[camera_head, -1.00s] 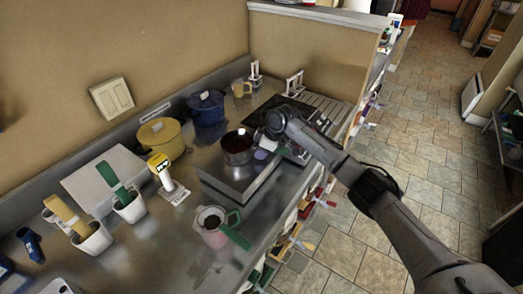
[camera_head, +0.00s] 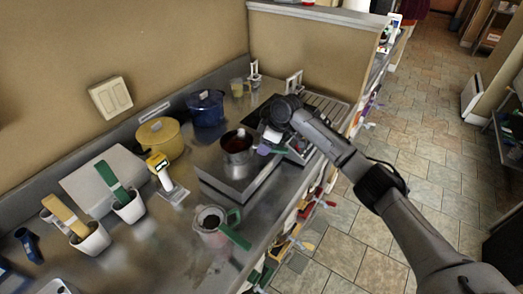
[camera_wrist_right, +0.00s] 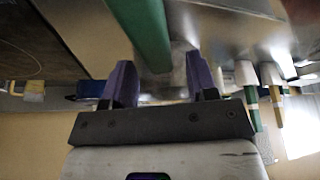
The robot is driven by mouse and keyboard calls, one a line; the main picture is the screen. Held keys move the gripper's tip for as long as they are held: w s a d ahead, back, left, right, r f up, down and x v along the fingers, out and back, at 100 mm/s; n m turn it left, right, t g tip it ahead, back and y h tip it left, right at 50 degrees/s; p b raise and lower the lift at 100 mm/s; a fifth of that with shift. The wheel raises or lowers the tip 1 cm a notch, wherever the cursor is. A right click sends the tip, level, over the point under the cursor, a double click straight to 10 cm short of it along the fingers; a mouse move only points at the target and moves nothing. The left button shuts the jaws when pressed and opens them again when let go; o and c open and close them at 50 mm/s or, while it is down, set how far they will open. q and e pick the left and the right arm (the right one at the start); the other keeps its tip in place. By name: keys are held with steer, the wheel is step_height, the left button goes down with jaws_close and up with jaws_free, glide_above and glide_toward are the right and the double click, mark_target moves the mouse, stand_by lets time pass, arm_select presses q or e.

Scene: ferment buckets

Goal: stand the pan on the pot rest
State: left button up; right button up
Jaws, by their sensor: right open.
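The steel pan (camera_head: 237,158), with dark red-brown contents, stands upright on a low steel unit with a dark top. My right gripper (camera_head: 264,148) is just right of it, its hand partly hiding what lies behind. In the right wrist view its two purple fingers (camera_wrist_right: 160,85) are apart. A green bar (camera_wrist_right: 150,35), seemingly the pan's handle, runs between them with gaps on both sides. A slatted plate (camera_head: 328,106) lies behind the hand; I cannot tell whether it is the pot rest. My left gripper is out of view.
A blue pot (camera_head: 206,110) and a yellow pot (camera_head: 160,138) stand along the wall. Two utensil cups (camera_head: 130,210) are left. Bare steel counter (camera_head: 165,235) lies between the cups and jug.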

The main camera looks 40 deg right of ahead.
steer(key=b+v, duration=0.1)
steer(key=v, duration=0.6)
steer(key=shift+s+d+r, duration=0.1)
steer(key=shift+r, duration=0.2)
steer(key=shift+s+r, duration=0.15)
steer(key=shift+r, duration=0.2)
